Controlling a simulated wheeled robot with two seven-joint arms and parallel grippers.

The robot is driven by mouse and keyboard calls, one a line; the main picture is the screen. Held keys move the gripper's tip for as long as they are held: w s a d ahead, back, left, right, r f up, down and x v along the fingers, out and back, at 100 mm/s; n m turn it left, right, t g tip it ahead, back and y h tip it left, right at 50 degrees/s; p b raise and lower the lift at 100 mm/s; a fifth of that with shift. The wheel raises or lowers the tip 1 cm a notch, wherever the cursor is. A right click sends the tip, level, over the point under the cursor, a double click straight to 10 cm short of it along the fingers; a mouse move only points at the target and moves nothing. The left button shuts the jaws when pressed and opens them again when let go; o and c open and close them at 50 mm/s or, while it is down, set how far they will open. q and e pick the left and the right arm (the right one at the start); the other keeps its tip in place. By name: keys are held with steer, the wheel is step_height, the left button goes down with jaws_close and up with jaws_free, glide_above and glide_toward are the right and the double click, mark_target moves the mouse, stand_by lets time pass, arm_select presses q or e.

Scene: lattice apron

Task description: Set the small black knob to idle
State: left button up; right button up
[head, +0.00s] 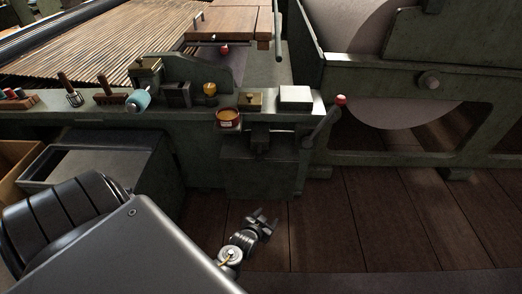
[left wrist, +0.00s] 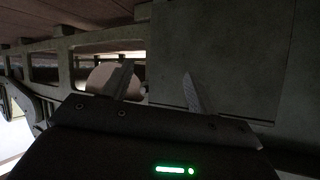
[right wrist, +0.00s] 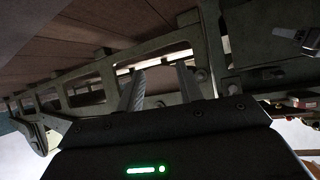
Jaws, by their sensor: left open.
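I cannot pick out a small black knob for certain. A dark fitting (head: 261,136) sits on the front of the green machine apron (head: 262,172), below its ledge, but its shape is unclear. My left gripper (head: 265,218) is low in front of the apron, over the wooden floor, apart from the machine. Its fingers are spread and empty, also in the left wrist view (left wrist: 158,85). My right gripper (right wrist: 160,84) shows only in the right wrist view, with its fingers apart and nothing between them.
A red-tipped lever (head: 340,100) stands out at the right. The wooden floor (head: 345,225) in front is clear.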

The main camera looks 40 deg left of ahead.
arm_select(q)
steer(key=w+a+r+n+t+y+b, duration=0.1)
steer(key=w+a+r+t+y+b, duration=0.15)
steer(key=w+a+r+b, duration=0.35)
steer(key=n+t+y, duration=0.2)
steer(key=y, duration=0.1)
glide_toward(260, 153)
steer(key=b+x, duration=0.1)
steer(key=x, duration=0.2)
steer(key=f+b+x, duration=0.1)
steer(key=x, duration=0.2)
steer(key=f+x, duration=0.1)
steer(key=x, duration=0.2)
steer(key=shift+a+b, duration=0.1)
steer(key=shift+b, duration=0.3)
steer(key=shift+x, duration=0.85)
arm_select(e)
steer(key=s+a+r+n+t+y, duration=0.1)
steer(key=a+r+t+y, duration=0.1)
steer(key=r, duration=1.1)
steer(key=s+a+r+n+t+y, duration=0.1)
steer(key=r+t+y, duration=0.4)
steer(key=r, duration=0.8)
steer(key=shift+s+a+r+t, duration=0.2)
steer(key=shift+a+t, duration=0.15)
steer(key=shift+t, duration=0.75)
arm_select(q)
jaws_close()
